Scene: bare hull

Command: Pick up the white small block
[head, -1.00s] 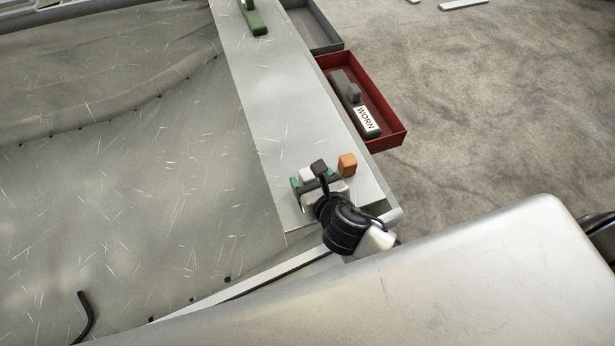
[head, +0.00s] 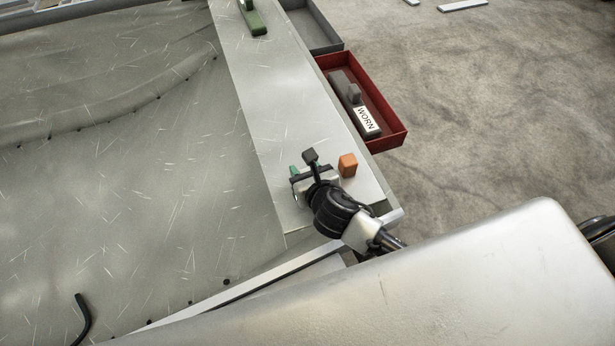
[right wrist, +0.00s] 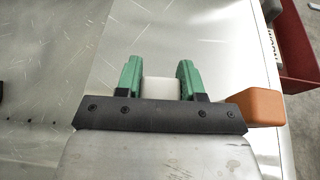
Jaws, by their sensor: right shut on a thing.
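The white small block (right wrist: 161,89) shows in the right wrist view between the two green fingers of my right gripper (right wrist: 160,80). The fingers are shut on its sides. In the head view my right gripper (head: 308,174) is over the near end of the metal shelf, and it hides the block there. I cannot tell whether the block touches the shelf or is lifted. My left gripper is not in view.
An orange block (head: 347,165) stands on the shelf (head: 285,90) just right of my right gripper. A red tray (head: 393,137) marked WORN and a grey tray (head: 325,49) sit along the shelf's right side. A green tool (head: 254,20) lies at the far end.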

